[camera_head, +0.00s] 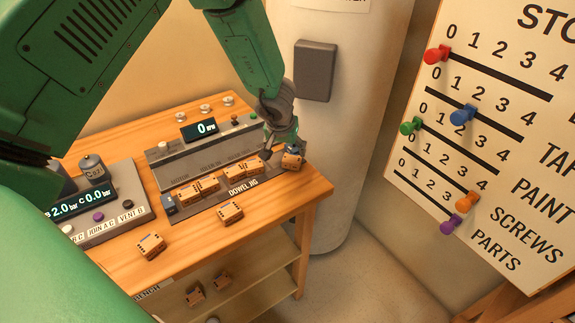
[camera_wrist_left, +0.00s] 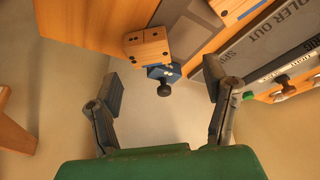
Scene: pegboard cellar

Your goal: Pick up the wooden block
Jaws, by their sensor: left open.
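Several wooden blocks with small dark holes are in the head view. One wooden block (camera_head: 292,161) sits at the right end of the bench, at the end of the dowel jig (camera_head: 243,190). It also shows in the left wrist view (camera_wrist_left: 147,48), beyond my fingertips. My left gripper (camera_head: 282,147) is right by this block in the head view. In the left wrist view the gripper (camera_wrist_left: 164,85) has its fingers wide apart, with nothing held. A blue part with a black knob (camera_wrist_left: 164,88) lies against the block. My right gripper is not in view.
More blocks sit in the jig (camera_head: 198,189), on the bench front (camera_head: 230,211), (camera_head: 151,245), and on the lower shelf (camera_head: 195,296). A grey panel with a display (camera_head: 205,130) stands behind the jig. A white cylinder (camera_head: 345,130) stands right behind the bench (camera_head: 270,225).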

